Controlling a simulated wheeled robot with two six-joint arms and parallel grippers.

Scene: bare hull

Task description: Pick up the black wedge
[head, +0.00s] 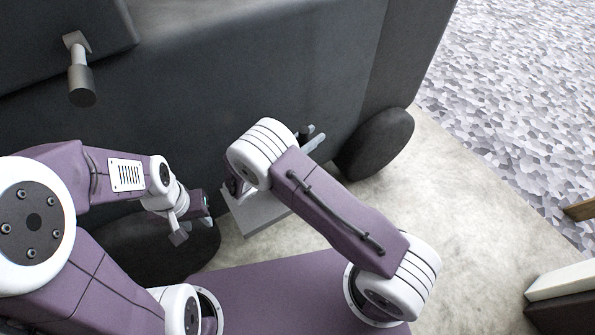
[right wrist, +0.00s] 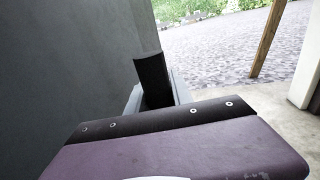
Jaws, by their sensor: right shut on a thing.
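The black wedge (right wrist: 152,80) shows in the right wrist view as a dark upright block between the grey fingers of my right gripper (right wrist: 154,98). The fingers are shut on it. In the head view my right gripper (head: 313,139) is in front of the dark hull, beyond my right arm's white joint. Only a small dark part of the wedge (head: 303,132) shows there, and the rest is hidden. My left gripper (head: 193,230) is further left and lower, with its fingers apart and nothing seen between them.
A dark grey vehicle hull (head: 250,60) with dark wheels (head: 375,143) stands close ahead. A cylindrical fitting (head: 80,80) sticks out from it. A light grey box-like surface (head: 258,212) lies behind my right arm. Pale floor (head: 470,190) is open to the right. A wooden post (right wrist: 267,40) stands there.

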